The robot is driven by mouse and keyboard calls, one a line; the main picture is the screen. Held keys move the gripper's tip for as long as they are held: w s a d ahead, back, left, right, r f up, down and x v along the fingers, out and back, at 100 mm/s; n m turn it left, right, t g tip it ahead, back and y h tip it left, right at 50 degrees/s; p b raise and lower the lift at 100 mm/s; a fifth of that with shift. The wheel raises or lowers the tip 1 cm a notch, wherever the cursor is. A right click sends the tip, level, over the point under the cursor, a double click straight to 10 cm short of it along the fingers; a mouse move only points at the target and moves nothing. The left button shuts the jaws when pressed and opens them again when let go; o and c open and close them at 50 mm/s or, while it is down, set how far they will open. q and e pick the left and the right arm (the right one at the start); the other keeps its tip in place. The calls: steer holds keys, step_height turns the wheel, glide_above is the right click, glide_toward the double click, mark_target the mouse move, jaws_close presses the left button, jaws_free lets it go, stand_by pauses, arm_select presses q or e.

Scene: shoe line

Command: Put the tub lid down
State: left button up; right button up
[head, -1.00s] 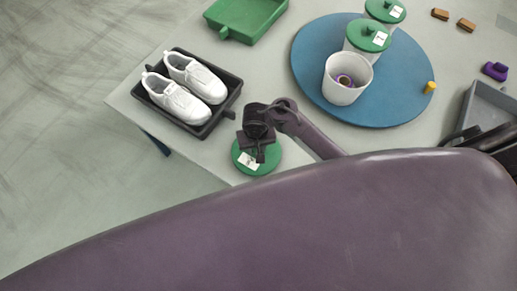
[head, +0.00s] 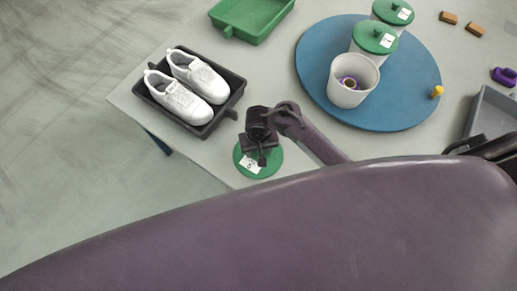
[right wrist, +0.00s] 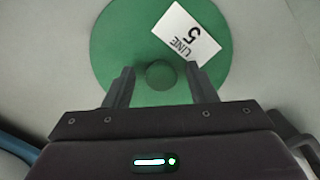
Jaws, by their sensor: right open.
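The green tub lid (head: 273,158) with a white label lies on the pale table near its front edge, right of the shoe tray. In the right wrist view the lid (right wrist: 112,48) shows a "LINE 5" label and a round knob (right wrist: 160,75). My right gripper (head: 261,158) is over the lid. In its wrist view the open fingers (right wrist: 160,88) stand on either side of the knob, with gaps. An open white tub (head: 341,94) on the blue round board holds a purple and a yellowish ring. My left gripper is not in view.
White shoes (head: 188,88) sit in a black tray (head: 222,117) left of the lid. A green tray (head: 268,28) lies behind. Two lidded tubs (head: 376,36) stand on the blue board (head: 400,112). A grey bin (head: 486,112) is at right.

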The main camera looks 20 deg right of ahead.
step_height(320, 180, up, 12)
steer(key=p, duration=0.4)
stand_by(0.5)
